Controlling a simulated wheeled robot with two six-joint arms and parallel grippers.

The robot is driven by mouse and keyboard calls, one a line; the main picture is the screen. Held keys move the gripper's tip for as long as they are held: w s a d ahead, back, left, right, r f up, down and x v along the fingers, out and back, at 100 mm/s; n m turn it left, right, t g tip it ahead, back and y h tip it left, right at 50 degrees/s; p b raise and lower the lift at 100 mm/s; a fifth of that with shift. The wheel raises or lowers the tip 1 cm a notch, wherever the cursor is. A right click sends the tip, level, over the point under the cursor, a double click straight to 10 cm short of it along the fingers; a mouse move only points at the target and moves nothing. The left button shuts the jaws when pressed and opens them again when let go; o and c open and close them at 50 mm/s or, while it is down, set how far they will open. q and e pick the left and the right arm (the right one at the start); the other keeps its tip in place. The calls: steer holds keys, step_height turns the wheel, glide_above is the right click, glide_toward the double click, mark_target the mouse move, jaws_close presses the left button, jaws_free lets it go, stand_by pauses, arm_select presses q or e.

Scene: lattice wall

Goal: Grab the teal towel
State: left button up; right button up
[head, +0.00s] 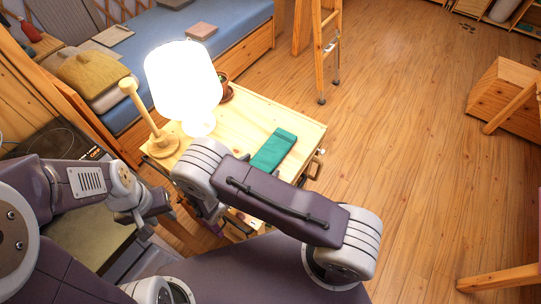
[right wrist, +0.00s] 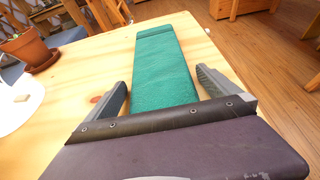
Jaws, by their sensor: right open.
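The teal towel (head: 273,150) lies folded flat as a long strip on the light wooden table (head: 306,130), near its right side. In the right wrist view the towel (right wrist: 162,62) stretches away from my right gripper (right wrist: 161,84). That gripper is open, with one finger on each side of the towel's near end and nothing clamped.
A lit lamp (head: 184,82) with a wooden stand is on the table's left part. A potted plant (head: 224,86) stands at the table's back, also in the right wrist view (right wrist: 28,50). A blue bed (head: 160,50) lies behind.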

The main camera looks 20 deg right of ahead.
steer(key=shift+s+r, duration=0.1)
steer(key=c, duration=1.3)
steer(key=shift+r, duration=0.4)
step_height(320, 180, up, 3)
steer(key=shift+a+f, duration=0.1)
steer(key=w+d+r, duration=0.2)
steer(key=d, duration=0.1)
steer(key=w+d+r+b, duration=0.1)
steer(key=w+d+r, duration=0.4)
steer(key=w, duration=0.1)
steer(key=shift+d+r+b, duration=0.2)
steer(key=shift+d+b, duration=0.15)
steer(key=shift+d, duration=0.05)
